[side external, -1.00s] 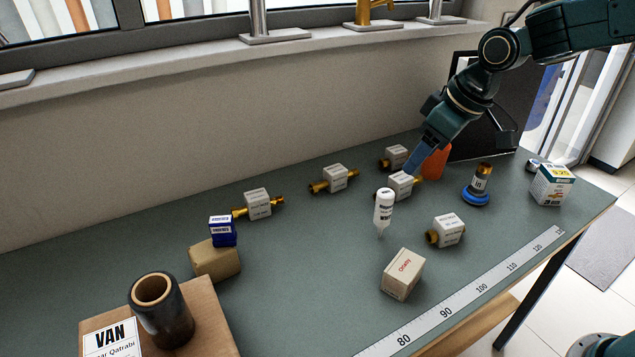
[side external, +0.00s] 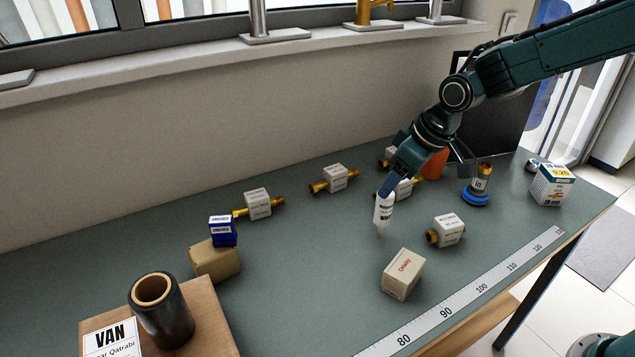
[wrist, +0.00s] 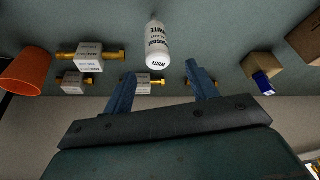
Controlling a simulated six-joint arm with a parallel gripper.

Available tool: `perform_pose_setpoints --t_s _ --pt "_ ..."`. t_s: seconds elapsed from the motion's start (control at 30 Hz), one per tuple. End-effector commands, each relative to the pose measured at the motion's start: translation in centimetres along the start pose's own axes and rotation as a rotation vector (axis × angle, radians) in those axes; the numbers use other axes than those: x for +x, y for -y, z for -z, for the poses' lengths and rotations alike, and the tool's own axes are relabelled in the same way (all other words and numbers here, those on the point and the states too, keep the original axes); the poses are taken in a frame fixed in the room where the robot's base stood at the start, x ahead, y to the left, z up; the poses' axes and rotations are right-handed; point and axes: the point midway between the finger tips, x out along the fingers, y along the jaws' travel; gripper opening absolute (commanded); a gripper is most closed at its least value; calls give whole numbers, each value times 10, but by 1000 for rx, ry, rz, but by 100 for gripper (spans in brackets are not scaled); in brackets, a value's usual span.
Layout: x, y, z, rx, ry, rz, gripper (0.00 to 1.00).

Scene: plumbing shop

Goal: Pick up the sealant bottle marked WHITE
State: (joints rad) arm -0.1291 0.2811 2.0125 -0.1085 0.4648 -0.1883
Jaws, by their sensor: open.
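Whether a finger touches the bottle cannot be told.
White boxed brass valves (side external: 335,178) stand behind and beside the bottle, one (side external: 446,230) to its right. A white carton (side external: 402,274) is in front. An orange cup (side external: 434,164) and a blue-based item (side external: 478,186) stand right.

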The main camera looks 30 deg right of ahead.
Motion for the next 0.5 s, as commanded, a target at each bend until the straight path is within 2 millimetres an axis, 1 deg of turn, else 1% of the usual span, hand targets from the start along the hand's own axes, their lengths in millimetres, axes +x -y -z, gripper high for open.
perform_pose_setpoints --t_s 0.03,0.1,0.2,0.5 --pt "7 0 0 -1 3 1 58" --pt "13 0 0 -1 2 1 58" --pt "19 0 0 -1 1 1 58" --pt "22 0 0 0 0 0 58"
